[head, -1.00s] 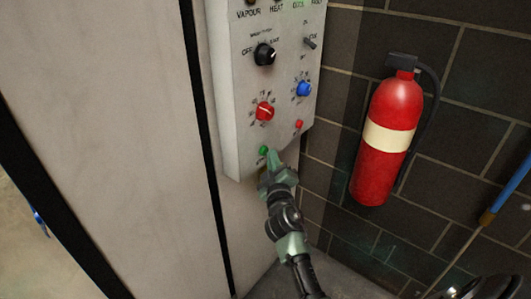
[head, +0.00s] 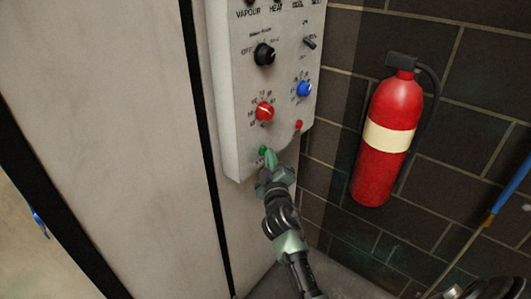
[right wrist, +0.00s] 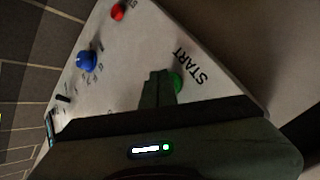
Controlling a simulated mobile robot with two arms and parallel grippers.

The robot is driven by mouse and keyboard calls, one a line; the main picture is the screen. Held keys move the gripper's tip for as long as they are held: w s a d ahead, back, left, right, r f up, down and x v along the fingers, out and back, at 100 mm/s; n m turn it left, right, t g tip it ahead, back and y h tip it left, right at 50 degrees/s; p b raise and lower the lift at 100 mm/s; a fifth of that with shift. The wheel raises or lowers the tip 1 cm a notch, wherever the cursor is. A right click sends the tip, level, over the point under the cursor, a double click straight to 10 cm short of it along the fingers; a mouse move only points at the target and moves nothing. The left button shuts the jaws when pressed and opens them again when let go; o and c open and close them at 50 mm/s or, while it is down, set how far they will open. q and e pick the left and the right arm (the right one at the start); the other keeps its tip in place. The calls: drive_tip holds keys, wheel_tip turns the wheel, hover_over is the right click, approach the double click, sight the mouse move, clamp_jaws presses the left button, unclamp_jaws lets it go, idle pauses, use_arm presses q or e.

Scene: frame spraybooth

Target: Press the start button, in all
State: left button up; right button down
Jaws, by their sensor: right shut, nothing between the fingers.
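The green start button (head: 263,149) sits at the lower left of the white control panel (head: 232,120). In the right wrist view the green button (right wrist: 177,80) shows beside the black word START (right wrist: 190,66). My right gripper (head: 268,157) is shut and empty, with its fingertips at the button. In the right wrist view the closed fingers (right wrist: 158,88) partly cover the button's left side. I cannot tell whether they touch it or whether it is pressed in. My left gripper is not in view.
Above the button are a red dial (head: 265,111), a blue dial (head: 304,89), a black knob (head: 264,54) and a small red button (head: 298,125). A fire extinguisher (head: 384,158) hangs on the dark brick wall to the right. A pale booth panel (head: 110,130) stands left.

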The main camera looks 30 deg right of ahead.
idle(0.4)
drive_tip(key=shift+s+d+p, duration=0.3)
drive_tip(key=shift+s, duration=0.5)
drive_tip(key=shift+s+d+p, duration=0.25)
drive_tip(key=shift+s+d, duration=0.1)
drive_tip(key=shift+s, duration=0.4)
drive_tip(key=shift+s+d+p, duration=0.3)
drive_tip(key=shift+s, duration=0.5)
drive_tip(key=shift+s+d+p, duration=0.25)
drive_tip(key=shift+s+d, duration=0.1)
drive_tip(key=shift+s, duration=0.4)
